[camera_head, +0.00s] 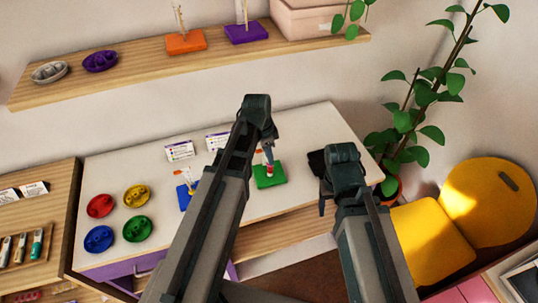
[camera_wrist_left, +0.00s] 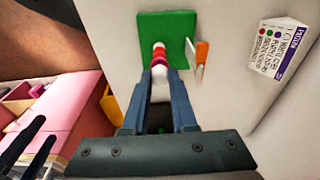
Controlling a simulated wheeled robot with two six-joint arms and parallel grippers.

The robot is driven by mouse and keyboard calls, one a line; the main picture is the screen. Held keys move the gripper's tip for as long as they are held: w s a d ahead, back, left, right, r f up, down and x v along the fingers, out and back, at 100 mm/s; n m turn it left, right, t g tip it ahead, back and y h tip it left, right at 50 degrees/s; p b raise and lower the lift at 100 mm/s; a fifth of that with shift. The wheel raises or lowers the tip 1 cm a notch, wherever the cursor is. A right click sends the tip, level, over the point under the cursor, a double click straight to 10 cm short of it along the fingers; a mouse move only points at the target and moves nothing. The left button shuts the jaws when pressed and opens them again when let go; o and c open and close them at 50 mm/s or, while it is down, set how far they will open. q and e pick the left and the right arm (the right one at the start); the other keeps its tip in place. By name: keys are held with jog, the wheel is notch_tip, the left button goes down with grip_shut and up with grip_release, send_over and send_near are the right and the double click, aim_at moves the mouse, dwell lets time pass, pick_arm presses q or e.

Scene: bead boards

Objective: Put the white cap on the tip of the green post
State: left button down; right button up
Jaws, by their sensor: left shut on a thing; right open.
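The green board (camera_head: 270,181) lies on the white table, with its upright post carrying a red bead (camera_head: 270,170). In the left wrist view the green board (camera_wrist_left: 151,28) is at the top, with the red bead (camera_wrist_left: 159,58) on the post and a white piece on its far side. My left gripper (camera_head: 267,151) is over the post, its fingers (camera_wrist_left: 160,76) shut on a white piece, seemingly the white cap (camera_wrist_left: 160,72). The cap looks in line with the post; I cannot tell whether they touch. My right gripper (camera_head: 322,205) is open, beside the table's right part.
A blue board (camera_head: 184,200) stands left of the green one, partly behind my left arm. Red (camera_head: 100,206), yellow (camera_head: 137,196), blue (camera_head: 99,239) and green (camera_head: 137,229) dishes are at the table's left. Cards (camera_head: 180,151) stand at the back. A shelf (camera_head: 130,71) is above.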

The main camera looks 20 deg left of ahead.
pick_arm(q)
jog(key=c, duration=0.6)
grip_release()
jog(key=shift+c, duration=0.2)
notch_tip(320, 180, up, 14)
jog(key=s+a+p, duration=0.1)
jog(key=p, duration=1.2)
jog(key=shift+a+f+p, duration=0.15)
jog(key=shift+a+p, duration=0.15)
jog(key=shift+a, duration=0.05)
jog(key=shift+s, duration=0.1)
jog(key=s+d+f+n+g+y+b, duration=0.1)
jog(key=s+d+f+n+y+b, duration=0.1)
jog(key=s+d+f+n+b, duration=0.5)
jog(key=s+d+f+b, duration=0.5)
jog(key=s+f+b, duration=0.1)
jog(key=shift+d+f+y, duration=0.2)
jog(key=shift+d+y, duration=0.05)
jog(key=shift+y, duration=0.15)
